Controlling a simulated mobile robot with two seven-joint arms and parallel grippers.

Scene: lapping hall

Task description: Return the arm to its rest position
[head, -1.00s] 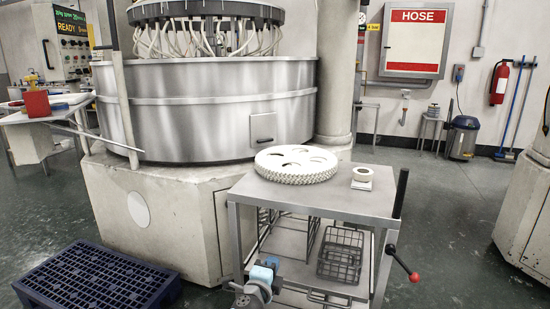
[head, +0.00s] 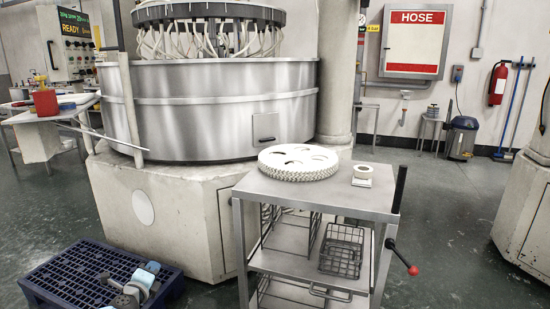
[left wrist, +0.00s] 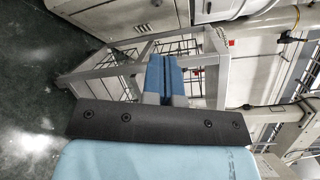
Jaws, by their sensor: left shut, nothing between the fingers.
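My left gripper (head: 151,268) is low at the bottom left of the head view, in front of the dark blue pallet. It is shut and empty. In the left wrist view its two blue fingers (left wrist: 165,76) lie side by side, pointing towards a grey metal frame. It looks clear of the steel cart (head: 310,199), with a gap to the cart's left legs. My right gripper is not in view.
The blue pallet (head: 60,285) lies on the floor at left. The cart carries a white perforated disc stack (head: 298,163) and a small white ring-shaped piece (head: 362,175); a wire basket (head: 341,250) is on its lower shelf. The big lapping machine (head: 210,110) stands behind. Floor is open at right.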

